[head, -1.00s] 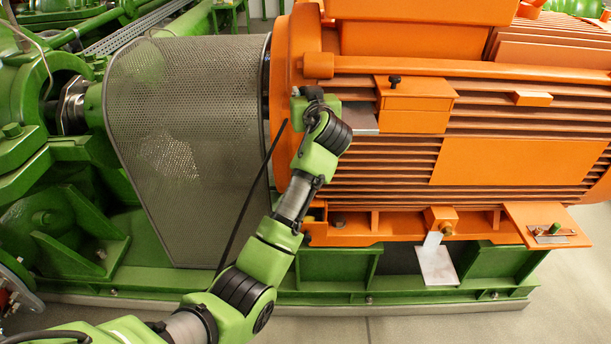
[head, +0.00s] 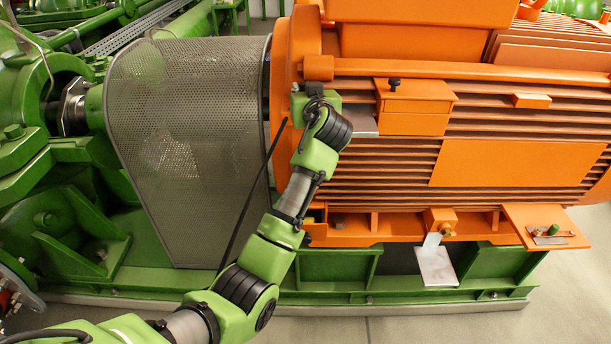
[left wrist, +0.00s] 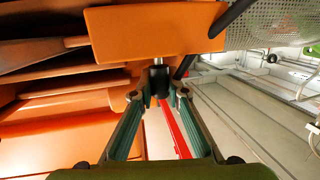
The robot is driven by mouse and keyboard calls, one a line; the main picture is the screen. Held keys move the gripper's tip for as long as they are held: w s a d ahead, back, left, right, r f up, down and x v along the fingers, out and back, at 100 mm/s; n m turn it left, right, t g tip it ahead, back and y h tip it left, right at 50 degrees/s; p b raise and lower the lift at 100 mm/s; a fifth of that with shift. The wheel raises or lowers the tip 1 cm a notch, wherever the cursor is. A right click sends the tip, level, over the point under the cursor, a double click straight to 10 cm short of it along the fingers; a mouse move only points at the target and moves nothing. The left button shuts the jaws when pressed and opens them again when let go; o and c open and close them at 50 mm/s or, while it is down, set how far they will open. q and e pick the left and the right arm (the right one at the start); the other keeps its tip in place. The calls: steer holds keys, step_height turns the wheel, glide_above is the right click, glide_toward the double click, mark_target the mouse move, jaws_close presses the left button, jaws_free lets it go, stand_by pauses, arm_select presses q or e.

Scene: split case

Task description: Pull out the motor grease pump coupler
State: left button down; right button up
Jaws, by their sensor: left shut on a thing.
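In the left wrist view, a small black coupler (left wrist: 159,79) with a short bright stem sits against the edge of an orange block (left wrist: 155,32). My left gripper (left wrist: 159,94) has its two green fingers closed around this black part. The coupler is still against the block, with only the stem showing between them. In the head view, my left arm reaches up to the left end of the orange motor (head: 480,160). There its fingers and the gripped coupler are hidden behind the wrist. My right gripper is in neither view.
A grey mesh guard (head: 185,130) stands just left of my arm. The green base frame (head: 340,265) runs below. Open floor (head: 565,290) lies at the lower right.

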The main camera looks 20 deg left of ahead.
mark_target(303, 84)
arm_select(q)
steer(key=shift+r+p, duration=0.95)
steer(key=shift+r, duration=0.75)
steer(key=shift+f, duration=0.15)
